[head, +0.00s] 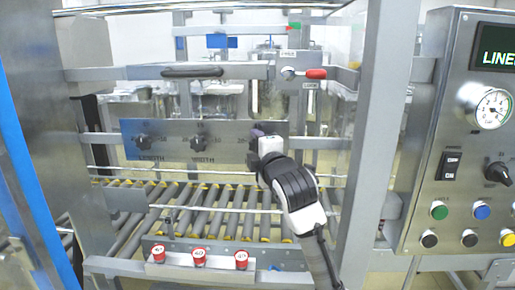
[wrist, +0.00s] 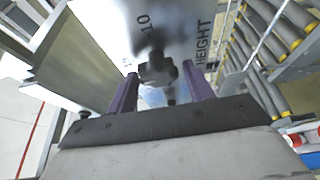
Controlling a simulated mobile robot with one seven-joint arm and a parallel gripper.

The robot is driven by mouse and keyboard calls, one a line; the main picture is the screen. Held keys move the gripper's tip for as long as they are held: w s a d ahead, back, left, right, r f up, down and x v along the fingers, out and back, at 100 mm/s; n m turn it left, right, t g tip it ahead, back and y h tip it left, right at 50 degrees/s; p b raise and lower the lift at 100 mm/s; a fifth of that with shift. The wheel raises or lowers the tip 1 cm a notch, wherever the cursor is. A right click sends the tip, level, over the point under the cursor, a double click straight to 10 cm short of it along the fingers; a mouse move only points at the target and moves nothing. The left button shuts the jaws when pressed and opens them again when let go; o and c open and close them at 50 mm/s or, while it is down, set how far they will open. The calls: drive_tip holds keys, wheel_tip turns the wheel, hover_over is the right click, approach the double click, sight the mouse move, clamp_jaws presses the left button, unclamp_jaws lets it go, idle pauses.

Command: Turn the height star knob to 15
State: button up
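The height star knob (wrist: 157,70) is black and sits on the metal scale plate (wrist: 188,30), beside the printed word HEIGHT and a "10" mark. My gripper (wrist: 160,74) points at this knob with its two purple fingers apart. The knob shows between the fingertips, with a narrow gap on each side; I cannot tell how deep the fingers reach. In the head view my gripper (head: 259,134) is at the right part of the plate (head: 225,152) and hides the height knob. The knob's pointer setting is not readable.
The length knob (head: 143,143) and width knob (head: 198,143) are on the same plate to the left. A roller conveyor (head: 205,215) runs below, with red-capped buttons (head: 199,257) in front. A grey post (head: 382,120) and control panel (head: 470,130) stand to the right.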

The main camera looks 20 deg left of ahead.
drive_tip(key=shift+o, duration=0.8)
drive_tip(key=b+v, duration=0.3)
drive_tip(key=v, duration=1.1)
drive_tip(key=shift+a+r, duration=0.1)
